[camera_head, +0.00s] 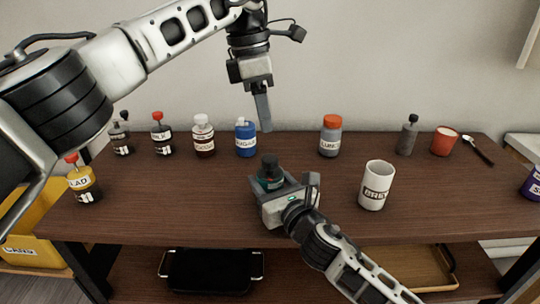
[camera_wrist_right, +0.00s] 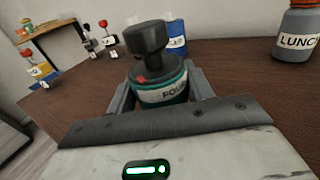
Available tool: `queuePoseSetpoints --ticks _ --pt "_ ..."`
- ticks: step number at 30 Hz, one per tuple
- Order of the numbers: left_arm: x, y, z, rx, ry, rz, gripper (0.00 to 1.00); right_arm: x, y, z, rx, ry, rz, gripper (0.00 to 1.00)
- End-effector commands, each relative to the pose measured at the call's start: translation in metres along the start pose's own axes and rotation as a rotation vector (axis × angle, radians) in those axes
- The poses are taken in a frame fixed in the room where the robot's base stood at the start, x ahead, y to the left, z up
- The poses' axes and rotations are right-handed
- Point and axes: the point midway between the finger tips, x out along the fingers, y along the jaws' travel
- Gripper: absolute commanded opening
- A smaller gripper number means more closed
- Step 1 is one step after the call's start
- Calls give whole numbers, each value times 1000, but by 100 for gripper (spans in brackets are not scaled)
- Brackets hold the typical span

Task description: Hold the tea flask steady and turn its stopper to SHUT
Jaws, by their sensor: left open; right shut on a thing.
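The tea flask (camera_head: 270,183) stands upright on the wooden table, with a teal-green body and a black stopper (camera_head: 269,165) on top. In the right wrist view the stopper (camera_wrist_right: 147,43) shows a red mark at its base, above a label (camera_wrist_right: 172,93) reading "POUR". My right gripper (camera_head: 283,184) is shut on the flask body, one finger on each side. My left gripper (camera_head: 263,127) is open and empty, pointing down above and behind the stopper, apart from it. Its fingers overlap in the head view.
A white mug (camera_head: 376,186) stands right of the flask. Behind are a blue bottle (camera_head: 245,138), a grey orange-capped bottle (camera_head: 331,136), several small bottles at left, a dark bottle (camera_head: 407,136) and a red cup (camera_head: 445,142). A yellow bottle (camera_head: 84,183) stands at the left edge.

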Motion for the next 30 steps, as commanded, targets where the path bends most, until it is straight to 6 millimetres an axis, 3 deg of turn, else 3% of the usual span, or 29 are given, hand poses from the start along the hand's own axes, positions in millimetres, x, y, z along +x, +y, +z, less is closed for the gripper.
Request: queuePoseSetpoints --ticks 9,14,20,30 --pt "-23 -5 17 -26 150 32 54 0 0 -2 0 3 -1 26" --pt "-20 -6 16 -29 165 35 54 0 0 -2 0 3 -1 26" --pt "4 -5 11 -26 164 33 54 0 0 -2 0 3 -1 26" --pt "71 -3 1 -29 164 33 54 0 0 -1 0 3 -1 26"
